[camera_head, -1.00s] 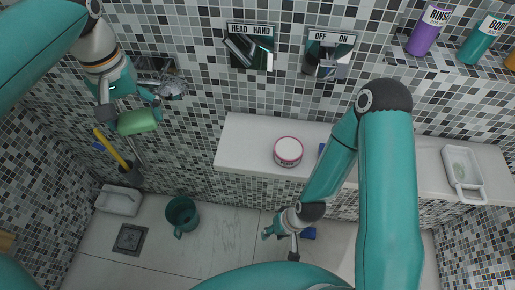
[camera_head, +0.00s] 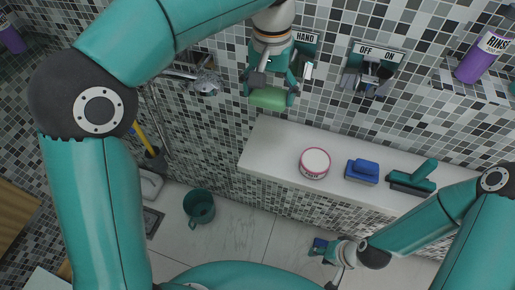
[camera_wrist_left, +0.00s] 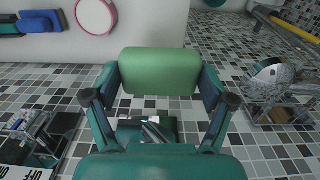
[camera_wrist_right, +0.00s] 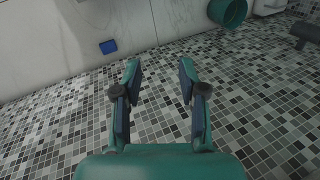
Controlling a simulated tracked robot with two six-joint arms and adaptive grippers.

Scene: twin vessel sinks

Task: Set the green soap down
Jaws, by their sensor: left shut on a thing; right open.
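The green soap (camera_head: 268,98) is a pale green block held between the fingers of my left gripper (camera_head: 270,92). It hangs in front of the tiled wall, above and behind the left end of the white ledge (camera_head: 262,140). In the left wrist view the soap (camera_wrist_left: 160,72) is gripped at both ends by the left gripper (camera_wrist_left: 160,82). My right gripper (camera_head: 328,252) is low near the floor, in front of the ledge. The right wrist view shows the right gripper (camera_wrist_right: 157,80) open and empty.
On the ledge stand a round pink-rimmed tub (camera_head: 315,163), a blue block (camera_head: 362,171) and a teal-handled tool (camera_head: 413,178). A green mug (camera_head: 199,208) stands on the floor. A chrome shower head (camera_head: 207,83) and labelled valves (camera_head: 372,75) are on the wall. The ledge's left end is clear.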

